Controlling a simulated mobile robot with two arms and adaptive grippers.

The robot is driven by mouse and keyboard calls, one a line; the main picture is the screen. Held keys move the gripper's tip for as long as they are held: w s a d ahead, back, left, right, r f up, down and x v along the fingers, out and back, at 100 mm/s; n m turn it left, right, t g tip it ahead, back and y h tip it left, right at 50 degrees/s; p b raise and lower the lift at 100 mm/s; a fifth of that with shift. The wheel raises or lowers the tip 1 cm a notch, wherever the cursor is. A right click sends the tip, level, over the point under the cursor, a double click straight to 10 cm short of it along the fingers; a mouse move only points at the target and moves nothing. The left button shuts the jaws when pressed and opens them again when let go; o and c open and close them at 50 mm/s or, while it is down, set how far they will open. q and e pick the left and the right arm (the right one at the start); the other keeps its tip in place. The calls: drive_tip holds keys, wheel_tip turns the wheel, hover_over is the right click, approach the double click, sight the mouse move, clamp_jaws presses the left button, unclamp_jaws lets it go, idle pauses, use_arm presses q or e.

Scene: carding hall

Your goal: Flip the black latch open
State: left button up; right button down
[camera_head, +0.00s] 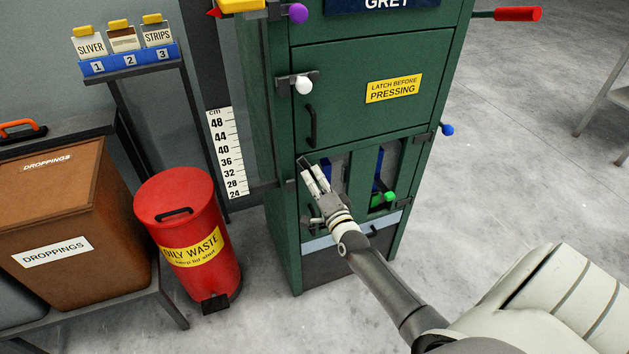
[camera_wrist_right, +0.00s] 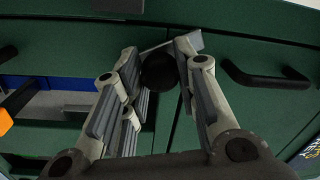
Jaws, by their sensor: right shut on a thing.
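The black latch shows in the right wrist view as a dark round knob (camera_wrist_right: 158,73) between the two fingers of my right gripper (camera_wrist_right: 160,60). The gripper is shut on this knob. In the head view my right gripper (camera_head: 309,172) reaches the left side of the green cabinet (camera_head: 345,90), just below the upper door's black handle (camera_head: 309,127). There the fingers hide the knob. The same handle appears in the right wrist view (camera_wrist_right: 265,76), to the right of the fingers. My left gripper is out of view.
A latch with a white knob (camera_head: 303,85) is above, and one with a purple knob (camera_head: 297,13) higher still. A green knob (camera_head: 390,196) and a blue knob (camera_head: 447,129) are to the right. A red waste bin (camera_head: 176,205) stands left.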

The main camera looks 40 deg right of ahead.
drive_tip(key=shift+d+r, duration=0.1)
drive_tip(key=shift+r, duration=0.05)
drive_tip(key=c, duration=1.1)
unclamp_jaws()
drive_tip(key=shift+s, duration=0.15)
drive_tip(key=shift+s+f, duration=0.25)
drive_tip(key=v, duration=1.1)
drive_tip(key=shift+r, duration=0.2)
drive_tip(key=shift+s, duration=0.15)
